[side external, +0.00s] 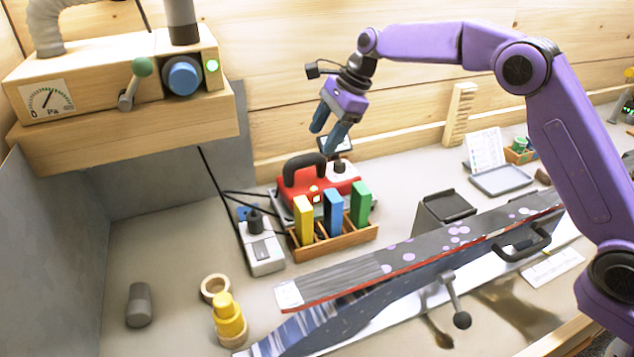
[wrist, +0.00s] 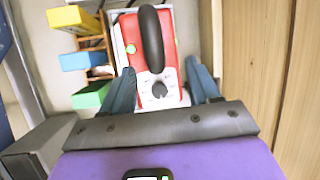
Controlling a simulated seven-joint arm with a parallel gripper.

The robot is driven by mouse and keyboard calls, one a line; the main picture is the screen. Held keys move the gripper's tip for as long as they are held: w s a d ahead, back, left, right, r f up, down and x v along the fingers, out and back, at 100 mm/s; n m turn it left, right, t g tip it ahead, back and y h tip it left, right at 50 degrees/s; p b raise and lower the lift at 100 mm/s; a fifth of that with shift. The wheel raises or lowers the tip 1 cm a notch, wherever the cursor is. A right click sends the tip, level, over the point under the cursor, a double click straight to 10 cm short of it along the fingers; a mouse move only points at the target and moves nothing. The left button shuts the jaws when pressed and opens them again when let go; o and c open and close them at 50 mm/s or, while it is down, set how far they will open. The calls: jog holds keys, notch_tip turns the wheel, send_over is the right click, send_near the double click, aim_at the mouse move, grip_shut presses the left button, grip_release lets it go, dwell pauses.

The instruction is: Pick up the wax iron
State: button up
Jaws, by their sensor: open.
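The wax iron (side external: 325,184) is red with a thick dark loop handle and a pale panel with a dark knob. It sits upright on a holder at the back of the bench, behind the wax blocks. In the wrist view the iron (wrist: 188,42) lies ahead, its dark handle pointing away and its knob nearest me. My gripper (side external: 324,140) is open and empty, pointing down above the iron. In the wrist view its two blue fingers (wrist: 164,88) stand on either side of the iron's knob end. The gap between fingers and iron looks clear; no contact shows.
A wooden rack (side external: 340,241) with yellow, blue and green wax blocks stands in front of the iron. A white power strip (side external: 262,247) with black cables lies left. A ski (side external: 420,246) is clamped across the front. The wooden wall (wrist: 254,60) is close behind.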

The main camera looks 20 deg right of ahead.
aim_at(315, 153)
jog(key=shift+s+x, duration=0.2)
jog(key=shift+x, duration=1.5)
jog(key=shift+s+x, duration=0.15)
jog(key=shift+x, duration=1.55)
jog(key=shift+a, duration=0.1)
grip_shut()
jog(key=shift+r, duration=0.1)
